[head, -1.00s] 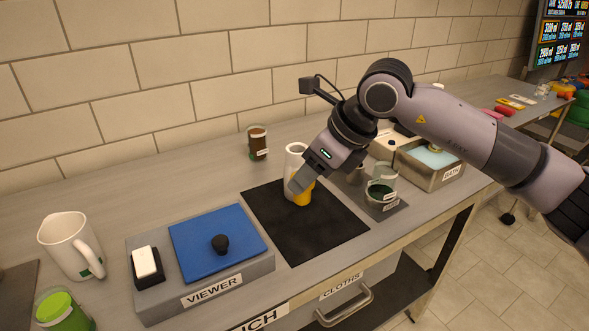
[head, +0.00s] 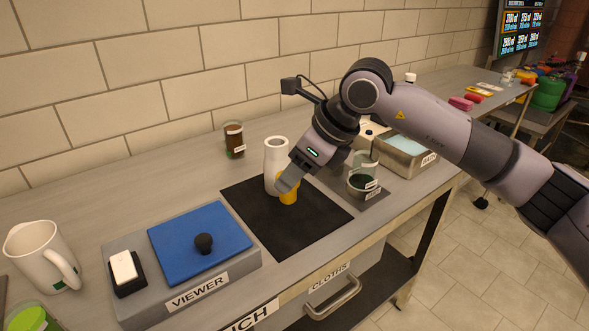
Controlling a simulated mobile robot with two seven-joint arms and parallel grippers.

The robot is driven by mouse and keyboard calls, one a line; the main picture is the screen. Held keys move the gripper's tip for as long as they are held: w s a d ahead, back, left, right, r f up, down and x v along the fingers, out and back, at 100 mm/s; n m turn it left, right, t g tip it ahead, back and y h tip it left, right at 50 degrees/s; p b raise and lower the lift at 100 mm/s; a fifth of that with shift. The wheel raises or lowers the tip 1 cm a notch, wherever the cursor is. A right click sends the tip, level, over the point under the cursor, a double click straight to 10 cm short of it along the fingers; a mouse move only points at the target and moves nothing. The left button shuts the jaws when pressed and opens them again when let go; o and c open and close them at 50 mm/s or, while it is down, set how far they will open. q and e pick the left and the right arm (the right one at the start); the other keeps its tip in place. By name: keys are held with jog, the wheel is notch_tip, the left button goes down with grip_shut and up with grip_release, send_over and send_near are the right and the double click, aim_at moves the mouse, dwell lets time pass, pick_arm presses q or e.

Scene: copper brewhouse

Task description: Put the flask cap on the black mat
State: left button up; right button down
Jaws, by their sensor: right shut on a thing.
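The black mat (head: 300,220) lies flat on the bench. A white, open-topped flask (head: 274,158) stands upright on its back part. The yellow cap (head: 289,196) is just in front of the flask, over the mat. My right gripper (head: 286,185) points down and is shut on the yellow cap; its fingers hide the cap's upper part. I cannot tell whether the cap's bottom touches the mat or whether the cap touches the flask. My left gripper is not in view.
A glass beaker (head: 364,184) and metal bath (head: 408,158) stand on the right. A brown jar (head: 234,140) stands behind. The mat's front part is bare.

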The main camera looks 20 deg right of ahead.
aim_at(295, 199)
notch_tip(295, 199, down, 5)
jog(key=b, duration=0.3)
jog(key=shift+r, duration=0.15)
jog(key=shift+f+b, duration=0.65)
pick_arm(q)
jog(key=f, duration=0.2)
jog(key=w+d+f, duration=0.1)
pick_arm(e)
jog(key=shift+f, duration=0.3)
pick_arm(q)
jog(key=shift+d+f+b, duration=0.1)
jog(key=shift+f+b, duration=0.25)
jog(key=shift+b, duration=0.25)
pick_arm(e)
jog(key=shift+f, duration=0.4)
jog(key=c, duration=0.9)
grip_release()
jog(key=shift+o, duration=0.2)
jog(key=o, duration=0.6)
jog(key=shift+c, duration=0.2)
jog(key=shift+r, duration=0.1)
